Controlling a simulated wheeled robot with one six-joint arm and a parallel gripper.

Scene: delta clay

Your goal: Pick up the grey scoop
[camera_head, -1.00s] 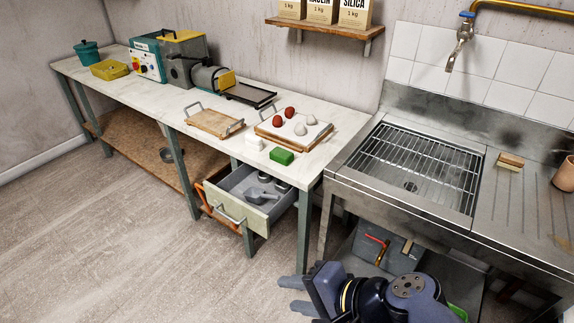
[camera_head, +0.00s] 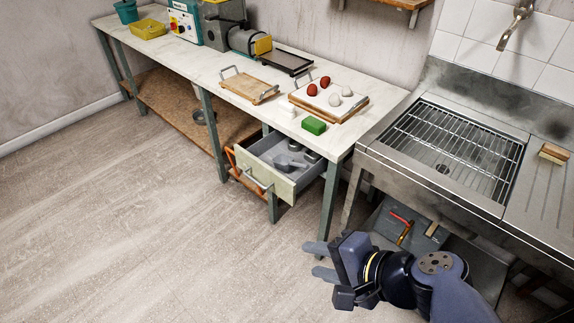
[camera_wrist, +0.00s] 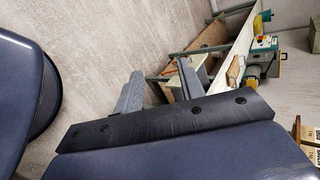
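The grey scoop (camera_head: 285,162) lies inside the open drawer (camera_head: 280,189) under the bench, among other small grey items. My gripper (camera_head: 317,260) is open and empty, with its two fingers apart. It is in the air in front of the bench, below and to the right of the drawer in the head view. In the wrist view the spread fingers of my gripper (camera_wrist: 158,88) point toward the bench. The scoop cannot be made out in the wrist view.
The bench top (camera_head: 221,98) carries a wooden board (camera_head: 250,87), a tray with red and white balls (camera_head: 329,101), a green block (camera_head: 314,125) and machines. A sink (camera_head: 455,145) stands to the right. An orange item (camera_head: 238,171) hangs by the drawer. The floor at left is clear.

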